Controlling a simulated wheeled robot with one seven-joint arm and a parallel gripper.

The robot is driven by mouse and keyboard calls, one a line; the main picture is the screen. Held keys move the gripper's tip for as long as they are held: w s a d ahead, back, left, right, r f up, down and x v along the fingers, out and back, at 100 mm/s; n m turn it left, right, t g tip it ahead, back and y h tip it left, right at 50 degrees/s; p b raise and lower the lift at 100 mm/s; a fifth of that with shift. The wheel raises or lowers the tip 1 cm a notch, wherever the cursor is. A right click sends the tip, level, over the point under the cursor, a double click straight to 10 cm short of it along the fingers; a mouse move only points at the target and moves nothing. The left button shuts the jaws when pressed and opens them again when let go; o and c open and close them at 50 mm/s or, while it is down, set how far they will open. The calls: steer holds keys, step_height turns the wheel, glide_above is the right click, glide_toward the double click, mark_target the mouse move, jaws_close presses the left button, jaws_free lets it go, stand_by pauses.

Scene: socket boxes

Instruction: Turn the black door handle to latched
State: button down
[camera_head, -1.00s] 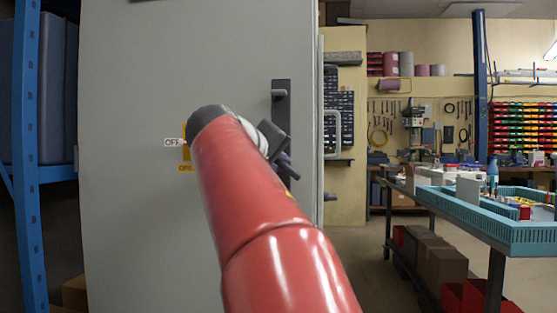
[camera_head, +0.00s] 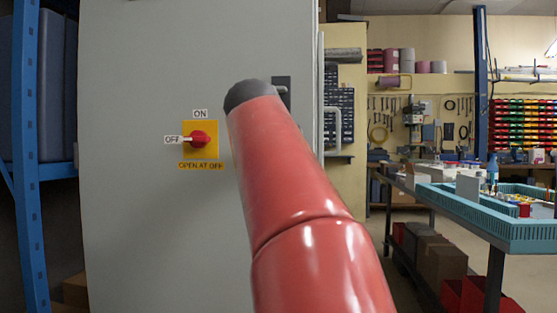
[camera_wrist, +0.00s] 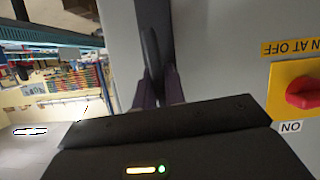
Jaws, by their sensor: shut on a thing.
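The black door handle (camera_wrist: 151,52) shows in the wrist view on its dark backing plate (camera_wrist: 165,15), running up and down the picture. My gripper (camera_wrist: 158,88) is shut on it, with its fingers on either side of the handle near its lower end in the picture. In the head view the top of the plate (camera_head: 281,82) and a short piece of the handle show beside my red arm. My arm hides the gripper and the rest of the handle there. The handle sits near the right edge of the grey cabinet door (camera_head: 150,60).
A red rotary switch (camera_head: 199,139) on a yellow plate sits on the door left of my arm, pointing to OFF. A blue rack post (camera_head: 27,150) stands at left. A workbench with a turquoise tray (camera_head: 480,229) stands at right.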

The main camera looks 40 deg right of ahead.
steer(key=shift+m, duration=0.3)
stand_by(0.4)
steer(key=c, duration=1.5)
jaws_free()
steer(key=shift+o, duration=0.2)
steer(key=v, duration=0.7)
steer(key=shift+s+a+r, duration=0.15)
steer(key=shift+s+a, duration=0.1)
steer(key=shift+s, duration=0.05)
